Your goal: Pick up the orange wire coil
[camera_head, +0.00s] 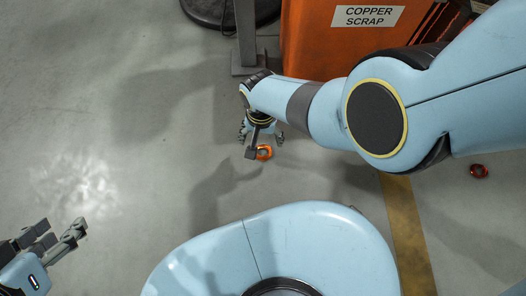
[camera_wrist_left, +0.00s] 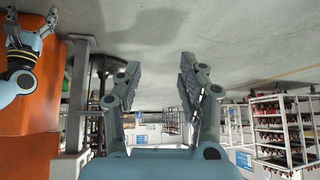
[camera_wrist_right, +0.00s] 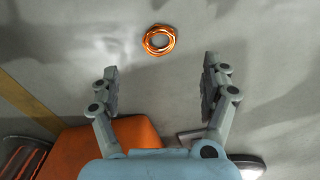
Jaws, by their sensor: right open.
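An orange wire coil (camera_head: 264,153) lies on the grey floor near the middle of the head view, partly hidden by my right gripper.
A second orange coil (camera_head: 479,171) lies on the floor at the right. An orange bin labelled COPPER SCRAP (camera_head: 330,48) stands at the back, beside a grey post (camera_head: 245,35). A yellow floor stripe (camera_head: 408,235) runs at the right. The floor at left is clear.

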